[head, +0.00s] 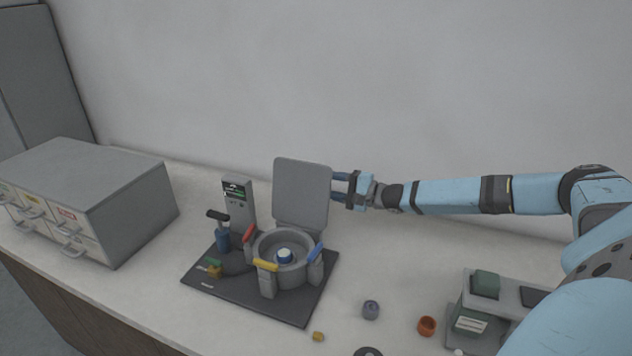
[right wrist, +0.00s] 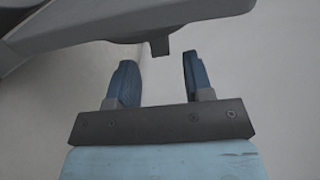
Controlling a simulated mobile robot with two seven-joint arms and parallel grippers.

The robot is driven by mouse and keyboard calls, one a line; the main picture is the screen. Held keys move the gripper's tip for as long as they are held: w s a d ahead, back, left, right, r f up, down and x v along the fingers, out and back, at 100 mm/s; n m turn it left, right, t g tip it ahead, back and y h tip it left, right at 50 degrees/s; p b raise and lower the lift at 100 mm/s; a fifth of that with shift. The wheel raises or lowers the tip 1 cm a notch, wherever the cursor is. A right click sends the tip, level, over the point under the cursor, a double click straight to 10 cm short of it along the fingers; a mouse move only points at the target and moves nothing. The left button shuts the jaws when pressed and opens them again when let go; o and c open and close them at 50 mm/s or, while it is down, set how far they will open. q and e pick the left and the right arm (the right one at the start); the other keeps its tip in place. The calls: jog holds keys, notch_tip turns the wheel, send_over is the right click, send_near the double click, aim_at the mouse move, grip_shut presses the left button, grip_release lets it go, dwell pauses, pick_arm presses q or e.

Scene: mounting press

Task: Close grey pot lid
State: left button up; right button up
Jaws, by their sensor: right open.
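The grey pot (head: 284,260) stands on a dark base plate (head: 217,289), with red, yellow and blue clamps around its rim. A white and blue piece sits inside it. Its square grey lid (head: 302,193) stands up, open, at the back of the pot. My right gripper (head: 338,186) is open at the lid's right edge, partly behind it; I cannot tell whether it touches. In the right wrist view the open fingers (right wrist: 157,80) are empty, and a grey edge, seemingly the lid (right wrist: 75,30), crosses beyond them. My left gripper is not in view.
A grey drawer cabinet (head: 124,209) stands at the left. A control post (head: 238,207) and a black-handled lever (head: 219,228) stand left of the pot.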

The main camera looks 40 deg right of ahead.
aim_at(316, 181)
jog(key=x, duration=0.5)
jog(key=shift+w+a, duration=0.15)
jog(key=shift+w, duration=0.2)
grip_shut()
